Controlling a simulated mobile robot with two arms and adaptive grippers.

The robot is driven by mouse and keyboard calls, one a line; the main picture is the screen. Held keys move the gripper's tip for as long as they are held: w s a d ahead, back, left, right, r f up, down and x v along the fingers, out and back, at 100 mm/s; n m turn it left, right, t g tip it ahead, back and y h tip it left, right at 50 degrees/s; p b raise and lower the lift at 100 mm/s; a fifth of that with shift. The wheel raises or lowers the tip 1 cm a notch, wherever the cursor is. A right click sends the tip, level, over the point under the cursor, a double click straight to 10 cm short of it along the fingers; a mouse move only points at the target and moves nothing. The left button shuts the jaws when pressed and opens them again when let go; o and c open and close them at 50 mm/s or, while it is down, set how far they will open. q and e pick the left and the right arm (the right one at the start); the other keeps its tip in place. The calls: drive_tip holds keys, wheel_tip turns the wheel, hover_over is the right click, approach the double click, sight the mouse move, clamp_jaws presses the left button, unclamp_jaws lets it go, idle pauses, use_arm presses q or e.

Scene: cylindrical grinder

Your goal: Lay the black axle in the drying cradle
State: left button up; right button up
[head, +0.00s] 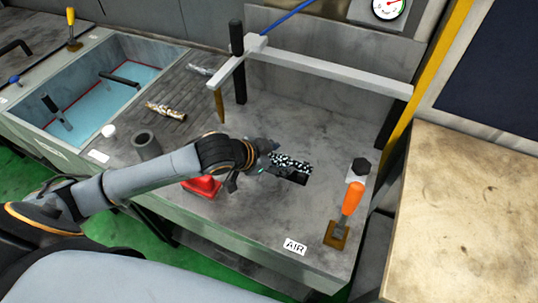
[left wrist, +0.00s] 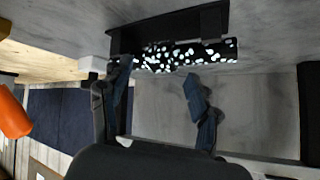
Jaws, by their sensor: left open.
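A black axle with dense white specks (head: 290,161) lies along a dark cradle (head: 293,178) on the grey bench. In the left wrist view the speckled axle (left wrist: 186,55) runs sideways against the black cradle (left wrist: 170,30). I cannot tell whether it is fully seated. My left gripper (head: 268,158) is at the axle's left side in the head view. In the left wrist view its two fingers (left wrist: 157,80) are apart, with tips close to the axle; contact is unclear. My right gripper is not in view.
A pale overhead bar (head: 325,70) on dark posts spans the bench behind the axle. An orange-handled tool (head: 350,205) stands right. A red object (head: 204,186) and a grey cup (head: 147,145) are left. Other rods (head: 165,111) lie beside the blue bath (head: 95,90).

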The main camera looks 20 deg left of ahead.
use_arm(q)
drive_tip(key=v, duration=1.1)
drive_tip(key=shift+s, duration=0.2)
drive_tip(key=shift+a+r, duration=0.1)
